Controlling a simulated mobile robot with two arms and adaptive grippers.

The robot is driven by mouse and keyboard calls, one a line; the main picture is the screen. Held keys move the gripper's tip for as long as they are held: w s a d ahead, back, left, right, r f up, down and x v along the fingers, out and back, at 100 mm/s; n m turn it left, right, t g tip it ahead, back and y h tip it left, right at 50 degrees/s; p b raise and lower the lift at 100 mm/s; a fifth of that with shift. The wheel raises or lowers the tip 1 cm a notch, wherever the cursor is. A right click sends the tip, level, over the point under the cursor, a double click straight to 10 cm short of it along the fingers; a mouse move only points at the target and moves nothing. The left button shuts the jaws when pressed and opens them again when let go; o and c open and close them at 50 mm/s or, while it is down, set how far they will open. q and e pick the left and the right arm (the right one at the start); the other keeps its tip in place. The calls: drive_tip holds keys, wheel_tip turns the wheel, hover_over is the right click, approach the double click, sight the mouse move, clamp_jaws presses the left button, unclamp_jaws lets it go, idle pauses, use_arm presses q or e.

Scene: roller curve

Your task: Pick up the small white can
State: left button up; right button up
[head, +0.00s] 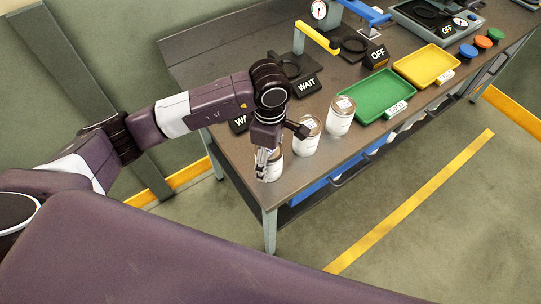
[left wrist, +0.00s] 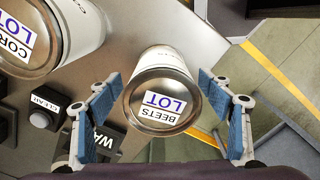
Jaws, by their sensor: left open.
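A small white can (left wrist: 163,62) with a silver lid reading "BEETS LOT" stands at the near corner of the bench. In the head view this can (head: 275,166) is partly hidden behind my left gripper (head: 263,163). My left gripper (left wrist: 164,116) is open, with blue-padded fingers on either side of the can's lid in the left wrist view. I cannot tell whether the pads touch it. My right gripper is not in view.
Two more white cans, a middle one (head: 307,137) and a far one (head: 340,116), stand close by along the bench's front edge. A green tray (head: 382,93), yellow tray (head: 425,65) and WAIT sign (head: 307,86) lie beyond.

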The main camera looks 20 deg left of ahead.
use_arm(q)
drive_tip(key=shift+a+f, duration=0.15)
drive_tip(key=shift+f, duration=0.75)
drive_tip(key=shift+c, duration=0.3)
drive_tip(key=c, duration=1.5)
drive_tip(key=shift+c, duration=0.4)
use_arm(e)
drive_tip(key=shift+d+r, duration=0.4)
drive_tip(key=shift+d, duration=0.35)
